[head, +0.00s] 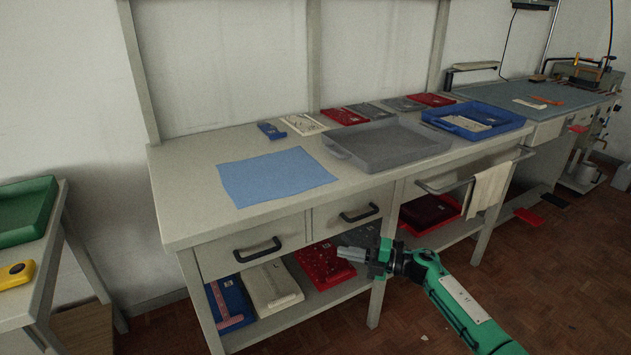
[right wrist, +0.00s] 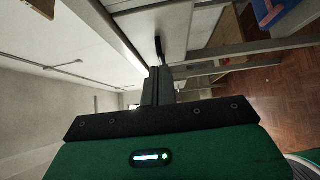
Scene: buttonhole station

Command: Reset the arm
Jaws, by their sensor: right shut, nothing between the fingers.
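My right arm (head: 455,295) is green and comes in from the lower right in the head view. Its gripper (head: 345,254) is shut and empty, in front of the workbench below the drawer handles. In the right wrist view the gripper fingers (right wrist: 158,84) are together with nothing between them. My left gripper is not in view.
The workbench (head: 205,215) carries a blue cloth (head: 275,176), a grey tray (head: 388,148) and a blue tray (head: 515,122). Drawer handles (head: 258,250) and a rail with a towel (head: 488,188) stick out in front. Folded garments lie on the lower shelf. The floor (head: 425,320) looks mostly clear.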

